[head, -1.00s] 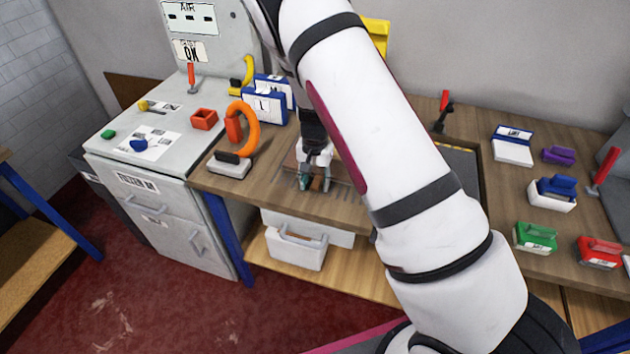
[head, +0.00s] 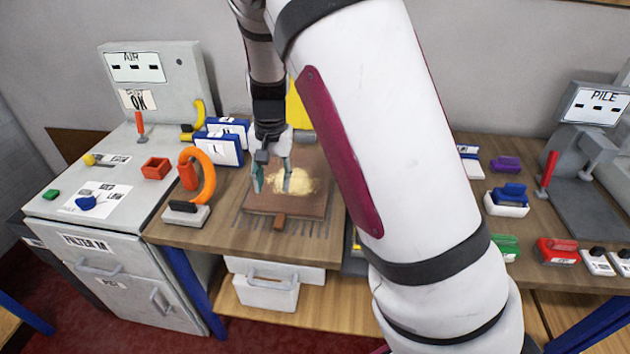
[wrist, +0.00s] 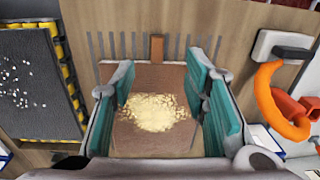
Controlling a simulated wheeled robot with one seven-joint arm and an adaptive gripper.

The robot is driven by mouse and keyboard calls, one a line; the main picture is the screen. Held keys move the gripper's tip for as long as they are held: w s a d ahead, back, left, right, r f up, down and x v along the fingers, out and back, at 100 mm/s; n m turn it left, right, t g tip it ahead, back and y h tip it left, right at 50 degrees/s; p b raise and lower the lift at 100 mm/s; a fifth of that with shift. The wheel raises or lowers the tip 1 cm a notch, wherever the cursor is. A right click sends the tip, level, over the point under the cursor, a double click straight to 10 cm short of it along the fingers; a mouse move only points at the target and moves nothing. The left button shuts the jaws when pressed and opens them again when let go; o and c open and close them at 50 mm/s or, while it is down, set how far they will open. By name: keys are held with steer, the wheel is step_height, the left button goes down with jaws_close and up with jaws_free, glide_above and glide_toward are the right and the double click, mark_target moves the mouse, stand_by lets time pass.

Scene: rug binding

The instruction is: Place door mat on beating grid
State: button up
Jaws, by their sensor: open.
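The door mat (head: 316,207) is a brown square with a small tab (head: 279,222) at its front edge. It lies flat over the slotted beating grid (head: 310,228), whose dark slots show along its front and side. A pale yellow patch of grit (head: 298,181) lies on the middle of the mat. My gripper (head: 272,178) is above the mat, open and empty. In the wrist view my gripper (wrist: 165,112) has its teal fingers wide apart, with the mat (wrist: 160,77) and grit below between them. The mat's far part is partly hidden by my gripper.
An orange hook-shaped tool (head: 205,175) on a grey base stands left of the mat, with a red tray (head: 156,168) and blue-framed cards (head: 219,148) nearby. A black tray with yellow-striped edges (wrist: 40,85) lies on the mat's other side.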

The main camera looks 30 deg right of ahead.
steer(key=s+r+n+t+y, duration=0.15)
steer(key=s+r+n, duration=0.25)
steer(key=s+r, duration=1.1)
steer(key=s+r+n+t+h, duration=0.2)
steer(key=s+r, duration=0.4)
steer(key=s, duration=0.6)
steer(key=shift+d+n+t, duration=0.25)
steer(key=shift+n+t, duration=0.15)
steer(key=shift+t, duration=0.45)
